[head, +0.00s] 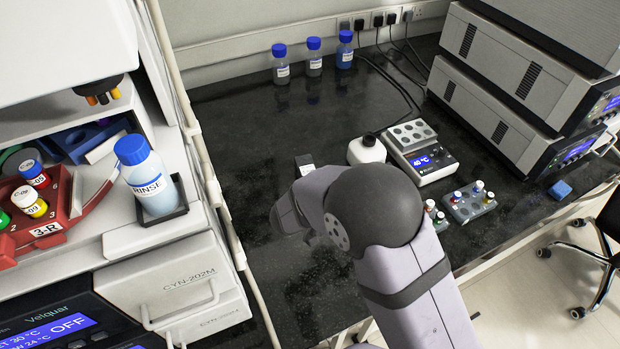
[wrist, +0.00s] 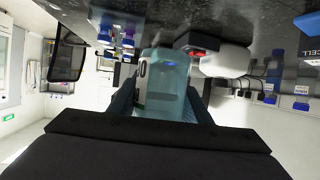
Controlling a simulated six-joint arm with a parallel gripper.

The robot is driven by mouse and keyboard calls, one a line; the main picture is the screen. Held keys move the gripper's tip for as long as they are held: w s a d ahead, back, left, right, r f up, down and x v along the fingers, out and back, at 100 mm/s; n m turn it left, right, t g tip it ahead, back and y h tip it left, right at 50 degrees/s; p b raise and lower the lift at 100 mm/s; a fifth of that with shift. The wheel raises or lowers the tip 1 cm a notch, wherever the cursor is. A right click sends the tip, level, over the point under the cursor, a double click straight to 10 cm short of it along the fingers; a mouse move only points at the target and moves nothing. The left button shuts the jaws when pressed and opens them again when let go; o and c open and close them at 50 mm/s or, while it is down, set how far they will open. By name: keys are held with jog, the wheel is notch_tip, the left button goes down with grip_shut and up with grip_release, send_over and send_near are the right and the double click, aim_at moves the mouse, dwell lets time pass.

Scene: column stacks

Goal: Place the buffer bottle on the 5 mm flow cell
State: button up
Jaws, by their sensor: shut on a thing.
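My gripper (wrist: 163,100) is shut on a translucent pale-blue bottle (wrist: 165,75), seen close up in the wrist view between the two dark fingers. It has a pale label with dark and green marks that I cannot read; I take it as the buffer bottle. In the head view my arm hides the gripper and the held bottle. A small dark block with a white label (head: 305,163) shows just beyond my arm, its text unreadable. I cannot identify the 5 mm flow cell for sure. A label with the letters CELL (wrist: 308,48) is partly visible at the wrist view's right edge.
A white bottle with a dark cap (head: 366,151) stands beside a heater block (head: 428,165). Vial racks (head: 468,206) sit nearer right. A RINSE bottle (head: 148,178) stands at left. Blue-capped bottles (head: 314,58) line the back. The black bench's left middle is clear.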

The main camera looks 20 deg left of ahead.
jog(key=w+a+r+n+t+y, duration=0.1)
jog(key=w+a+r+n+y, duration=0.1)
jog(key=a, duration=0.4)
jog(key=w+a+r+n+y, duration=0.2)
jog(key=w+a+r+y, duration=0.1)
jog(key=a, duration=0.3)
jog(key=w+a+r+n+t+y+b, duration=0.1)
jog(key=w+a+r+n+y, duration=0.1)
jog(key=a, duration=0.4)
jog(key=shift+w+a+r+n+t+y, duration=0.3)
jog(key=shift+w+r+n, duration=0.2)
jog(key=shift+w+r, duration=0.55)
jog(key=shift+w+f, duration=0.1)
jog(key=shift+f, duration=0.2)
jog(key=shift+f+b, duration=0.4)
jog(key=shift+f, duration=4.5)
jog(key=o, duration=1.2)
jog(key=shift+f, duration=0.15)
jog(key=shift+o, duration=0.2)
jog(key=shift+d, duration=0.1)
